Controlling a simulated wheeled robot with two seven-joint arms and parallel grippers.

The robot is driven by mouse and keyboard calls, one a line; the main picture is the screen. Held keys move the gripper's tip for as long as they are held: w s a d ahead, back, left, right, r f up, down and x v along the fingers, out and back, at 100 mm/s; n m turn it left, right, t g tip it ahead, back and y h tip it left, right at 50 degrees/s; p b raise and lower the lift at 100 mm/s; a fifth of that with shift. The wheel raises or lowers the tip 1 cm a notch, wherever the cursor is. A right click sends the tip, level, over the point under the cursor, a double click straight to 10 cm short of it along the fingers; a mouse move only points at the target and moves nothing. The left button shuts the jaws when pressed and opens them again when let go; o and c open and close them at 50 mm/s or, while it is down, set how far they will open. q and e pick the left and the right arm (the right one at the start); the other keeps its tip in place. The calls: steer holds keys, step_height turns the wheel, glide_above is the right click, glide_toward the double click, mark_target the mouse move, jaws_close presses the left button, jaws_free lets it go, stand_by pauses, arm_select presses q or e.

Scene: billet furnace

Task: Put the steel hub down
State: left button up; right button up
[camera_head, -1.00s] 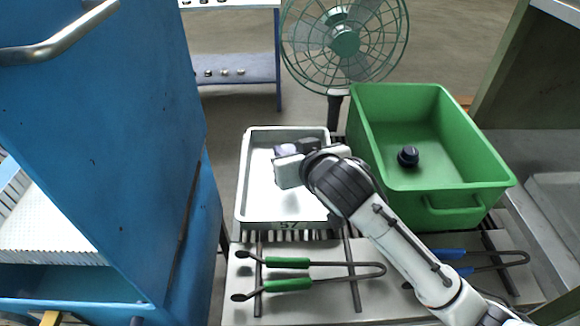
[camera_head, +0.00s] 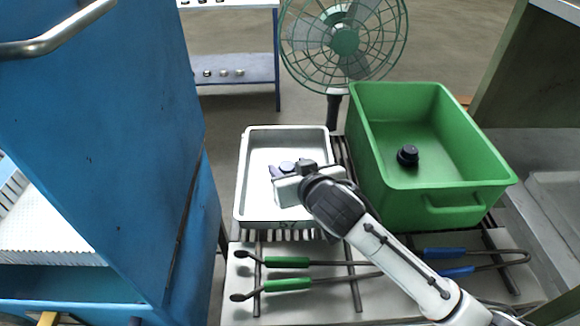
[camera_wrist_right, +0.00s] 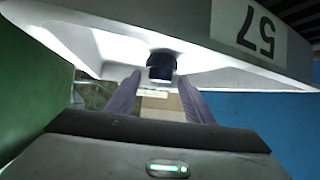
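The steel hub (camera_head: 287,166) is a small dark piece with a lighter bluish top, inside the pale tray (camera_head: 244,190) marked 57. In the right wrist view the hub (camera_wrist_right: 161,66) shows as a dark cylinder at the fingertips, near the white tray wall (camera_wrist_right: 215,50). My right gripper (camera_head: 291,169) reaches into the tray from the lower right, one finger on each side of the hub. In the wrist view its fingers (camera_wrist_right: 160,78) stand apart, with narrow gaps beside the hub. The hub's contact with the tray floor is hard to see. My left gripper is out of view.
A green box (camera_head: 440,135) holding another dark part (camera_head: 408,155) stands right of the tray. Green-handled tongs (camera_head: 290,284) and blue-handled tongs (camera_head: 455,270) lie in front. A blue furnace cabinet (camera_head: 110,130) blocks the left. A green fan (camera_head: 344,40) stands behind.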

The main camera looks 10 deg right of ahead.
steer(key=shift+r, duration=0.2)
steer(key=v, duration=1.2)
steer(key=shift+p, duration=0.3)
